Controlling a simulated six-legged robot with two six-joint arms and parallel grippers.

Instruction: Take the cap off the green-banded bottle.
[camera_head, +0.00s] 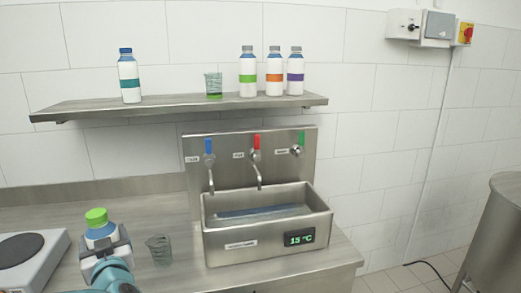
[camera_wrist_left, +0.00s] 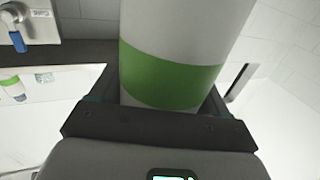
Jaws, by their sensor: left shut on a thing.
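A white bottle (camera_head: 101,234) with a green cap (camera_head: 96,217) and blue below the cap stands upright at the lower left. My left gripper (camera_head: 106,252) is shut around its body. In the left wrist view the same white bottle (camera_wrist_left: 190,25) sits between the fingers and shows a wide green band (camera_wrist_left: 168,75). Its cap is outside that view, and in the head view the gripper hides its band. The cap is on the bottle. Another green-banded bottle (camera_head: 248,78) with a grey top stands on the shelf. My right gripper is not in view.
A clear beaker (camera_head: 160,249) stands just right of the held bottle, beside the steel sink (camera_head: 222,245). A hot plate (camera_head: 30,252) lies to the left. The shelf (camera_head: 180,103) above holds several bottles and a beaker (camera_head: 213,85). Counter behind the bottle is free.

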